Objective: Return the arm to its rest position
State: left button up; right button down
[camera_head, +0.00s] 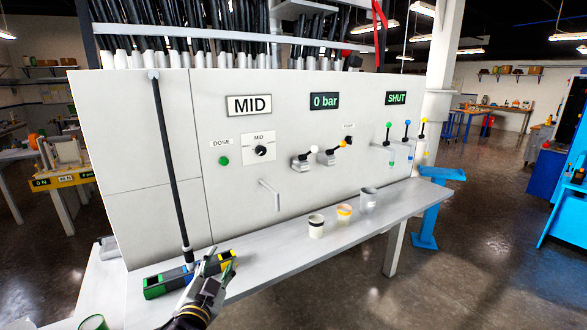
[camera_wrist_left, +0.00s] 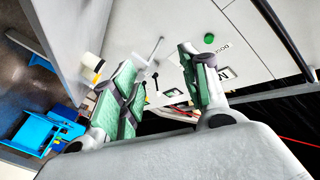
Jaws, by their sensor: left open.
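My left gripper (camera_head: 226,268) is at the lower middle of the head view, above the front part of the bench and just right of the green and black block. In the left wrist view its two green-padded fingers (camera_wrist_left: 160,88) stand apart with nothing between them. The gripper is open and empty. In the head view its arm comes up from the bottom edge. My right gripper does not show in either view.
A tall black rod (camera_head: 170,165) stands at the green and black block (camera_head: 160,285). The white panel (camera_head: 225,185) rises behind, with a spout (camera_head: 270,193) and levers. The bench between gripper and cups is clear.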

pick_arm(q)
jog(key=s+a+f+n+g+y, duration=0.1)
jog(key=s+a+f+n+g, duration=0.15)
jog(key=s+f+g, duration=0.45)
jog(key=s+a+f+n+g+y, duration=0.1)
jog(key=s+a+f+n+g, duration=0.15)
jog(key=s+f, duration=0.8)
jog(key=s+d+f+g+h, duration=0.1)
jog(key=s+d+f+g, duration=0.1)
jog(key=s+f+g, duration=0.5)
jog(key=s+f, duration=0.3)
jog(key=f, duration=3)
jog(key=s+a+f, duration=0.2)
jog(key=s+f, duration=0.7)
jog(key=s, duration=0.2)
jog(key=s+a+f, duration=0.2)
jog(key=s+f, duration=0.8)
jog(key=s, duration=0.1)
jog(key=shift+s, duration=0.25)
jog(key=shift+w+g, duration=0.15)
jog(key=shift+g, duration=0.1)
